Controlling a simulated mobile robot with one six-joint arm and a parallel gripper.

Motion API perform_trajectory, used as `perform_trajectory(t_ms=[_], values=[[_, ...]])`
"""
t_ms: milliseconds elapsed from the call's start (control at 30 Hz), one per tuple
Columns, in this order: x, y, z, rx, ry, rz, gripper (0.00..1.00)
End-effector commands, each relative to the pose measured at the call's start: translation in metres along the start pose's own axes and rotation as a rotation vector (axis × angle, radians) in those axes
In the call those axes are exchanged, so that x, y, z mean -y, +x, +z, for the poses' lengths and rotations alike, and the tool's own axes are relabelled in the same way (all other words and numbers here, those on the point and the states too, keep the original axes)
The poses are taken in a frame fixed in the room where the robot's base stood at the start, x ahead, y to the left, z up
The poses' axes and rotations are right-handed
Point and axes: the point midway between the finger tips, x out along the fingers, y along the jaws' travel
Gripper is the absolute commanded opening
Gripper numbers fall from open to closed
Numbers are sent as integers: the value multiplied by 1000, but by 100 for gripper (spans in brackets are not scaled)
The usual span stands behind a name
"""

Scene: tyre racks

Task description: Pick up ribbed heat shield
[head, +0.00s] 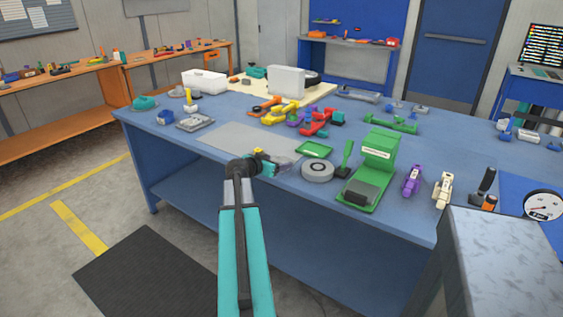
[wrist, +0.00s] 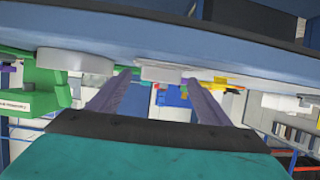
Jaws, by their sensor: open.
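My gripper (head: 272,164) is open, low near the front edge of the blue workbench, beside the grey mat. In the wrist view my gripper's two fingers (wrist: 158,88) are spread, with nothing visibly held. A low pale grey piece (wrist: 160,73) shows between and beyond the fingertips, against the bench top. It may be the ribbed heat shield; its ribs cannot be made out, and the gap to the fingers is unclear. In the head view that spot is largely covered by my gripper. A flat grey metal piece (head: 195,123) also lies at the bench's left end.
A grey disc (head: 317,171) stands right of my gripper, and a green tray (head: 315,149) lies behind it. A green machine (head: 372,168) stands farther right. Red, yellow and purple tools crowd behind the grey mat (head: 238,143). The mat's left part is clear.

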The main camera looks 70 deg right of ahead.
Motion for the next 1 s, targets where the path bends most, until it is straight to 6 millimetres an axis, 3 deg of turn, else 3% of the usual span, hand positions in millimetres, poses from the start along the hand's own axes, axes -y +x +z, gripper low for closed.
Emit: perform_trajectory(t_ms=[667,933,1000], values=[[0,6,0,-1,0,-1,72],[0,6,0,-1,0,-1,26],[0,5,0,-1,0,-1,25]])
